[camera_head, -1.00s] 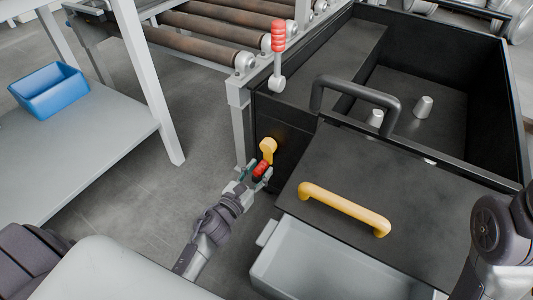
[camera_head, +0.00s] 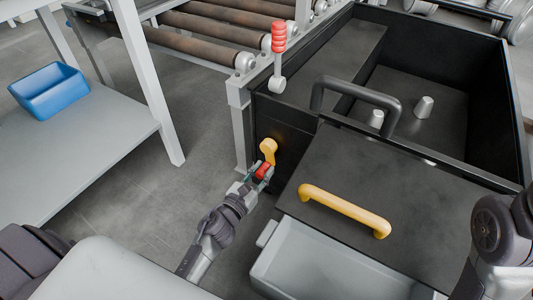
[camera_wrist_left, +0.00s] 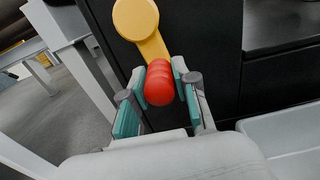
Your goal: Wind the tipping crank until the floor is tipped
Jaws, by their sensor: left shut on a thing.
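The tipping crank has a yellow arm (camera_head: 268,151) on the black side wall of the furnace box and a red knob (camera_head: 263,170) at its lower end. My left gripper (camera_head: 258,175) is shut on the red knob. In the left wrist view the red knob (camera_wrist_left: 159,82) sits between the two teal-padded fingers, with the yellow arm (camera_wrist_left: 142,25) running up and slightly left to its round hub. The furnace floor (camera_head: 420,115) inside the black box is partly visible. My right gripper is not in view; only part of my right arm shows at the right edge.
A red-handled lever (camera_head: 278,40) stands on the box's left rim. A black handle (camera_head: 350,88) and yellow handle (camera_head: 345,208) are on the box. A grey bin (camera_head: 320,262) sits below. A roller conveyor (camera_head: 205,30) and a blue tray (camera_head: 48,90) on a table lie left.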

